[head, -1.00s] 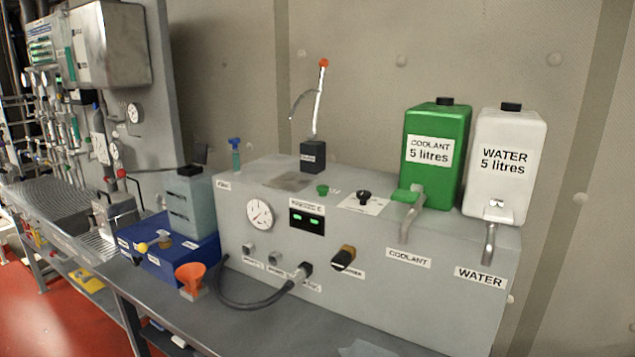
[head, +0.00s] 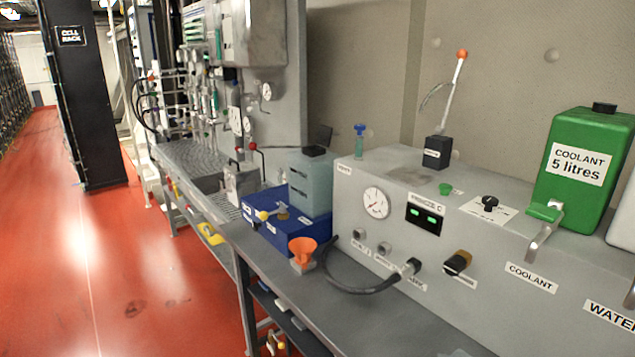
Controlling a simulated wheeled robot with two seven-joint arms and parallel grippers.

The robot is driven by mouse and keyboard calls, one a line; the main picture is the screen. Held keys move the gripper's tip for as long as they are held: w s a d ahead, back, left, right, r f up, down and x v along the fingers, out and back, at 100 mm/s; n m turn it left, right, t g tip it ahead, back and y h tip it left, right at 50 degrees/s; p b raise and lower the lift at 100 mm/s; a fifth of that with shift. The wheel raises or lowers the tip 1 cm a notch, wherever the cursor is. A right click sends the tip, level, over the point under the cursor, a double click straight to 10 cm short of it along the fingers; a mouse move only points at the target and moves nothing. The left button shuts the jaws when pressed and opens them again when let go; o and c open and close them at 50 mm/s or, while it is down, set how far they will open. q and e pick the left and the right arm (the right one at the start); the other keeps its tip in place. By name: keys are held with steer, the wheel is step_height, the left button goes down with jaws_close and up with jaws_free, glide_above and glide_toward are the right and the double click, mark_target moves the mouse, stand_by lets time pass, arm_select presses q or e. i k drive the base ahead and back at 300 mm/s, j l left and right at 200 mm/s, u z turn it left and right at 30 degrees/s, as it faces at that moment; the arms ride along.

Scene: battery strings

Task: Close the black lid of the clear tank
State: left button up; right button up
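The clear tank (head: 310,183), a pale blue-grey box with dark level marks, stands on the blue base unit at the left end of the grey machine. A small black part (head: 315,151) sits on its top. A dark flap (head: 321,134) rises just behind the top and looks like the black lid tilted up; its hinge is too small to make out. Neither of my grippers is in view.
The blue base (head: 285,233) has a yellow knob. An orange funnel (head: 302,249) and a black hose (head: 350,286) are in front. The grey machine (head: 400,255) carries a green coolant tank (head: 577,190). Open red floor (head: 120,270) lies to the left.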

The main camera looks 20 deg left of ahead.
mark_target(324, 133)
steer(key=z, duration=0.25)
steer(key=i+j+z, duration=0.1)
steer(key=j+z, duration=0.7)
steer(key=j, duration=0.15)
steer(key=j+z, duration=0.45)
steer(key=k, duration=0.05)
